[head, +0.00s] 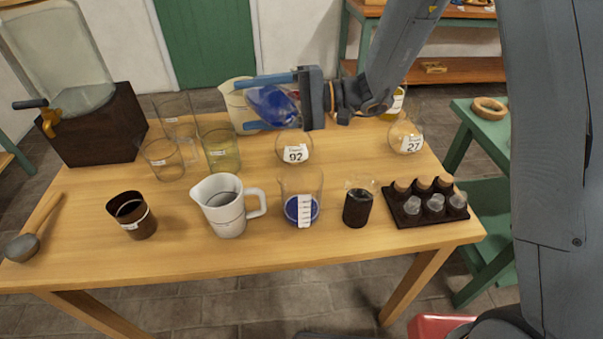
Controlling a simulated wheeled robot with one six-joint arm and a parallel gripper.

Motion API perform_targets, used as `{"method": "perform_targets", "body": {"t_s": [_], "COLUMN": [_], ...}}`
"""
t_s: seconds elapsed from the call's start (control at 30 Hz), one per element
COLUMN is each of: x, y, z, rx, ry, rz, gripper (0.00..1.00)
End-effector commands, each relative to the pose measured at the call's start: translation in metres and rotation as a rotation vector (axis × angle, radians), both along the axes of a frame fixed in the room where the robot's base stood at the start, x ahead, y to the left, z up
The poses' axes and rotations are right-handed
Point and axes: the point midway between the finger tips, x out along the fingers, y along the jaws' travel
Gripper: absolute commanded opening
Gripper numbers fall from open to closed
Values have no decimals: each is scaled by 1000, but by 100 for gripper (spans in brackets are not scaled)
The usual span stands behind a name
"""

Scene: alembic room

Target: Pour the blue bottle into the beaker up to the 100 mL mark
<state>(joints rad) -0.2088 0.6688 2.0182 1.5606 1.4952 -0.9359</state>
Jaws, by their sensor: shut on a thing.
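My gripper (246,105) is shut on the blue bottle (273,106), a rounded glass vessel with deep blue liquid. It holds the bottle tilted, nearly on its side, above the back middle of the table. The clear beaker (316,186) stands upright at the front middle of the table, below and slightly right of the bottle. It has a white scale strip on its front and blue liquid in its lower part. The marks are too small to read. No stream shows between bottle and beaker.
On the wooden table (80,232) a white jug (225,212) stands left of the beaker and a dark-filled jar (357,207) right. Round flasks labelled 92 (295,154) and 27 (411,143) stand behind. A vial rack (428,211) is at right, a dispenser (95,130) at back left.

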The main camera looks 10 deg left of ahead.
Motion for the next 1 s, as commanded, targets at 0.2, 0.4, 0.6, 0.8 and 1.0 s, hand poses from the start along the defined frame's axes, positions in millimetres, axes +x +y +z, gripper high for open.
{"method": "perform_targets", "body": {"t_s": [0.2, 0.4, 0.6, 0.8, 1.0], "x": [-1, -2, -2, -6, -9], "y": [0, -1, -1, -3, -5], "z": [-10, -18, -27, -36, -42], "rx": [-49, -99, -163, -242, -298], "ry": [75, 153, 252, 375, 464], "rz": [0, 0, 0, 1, 1], "gripper": [2, 2, 2, 2, 2]}}
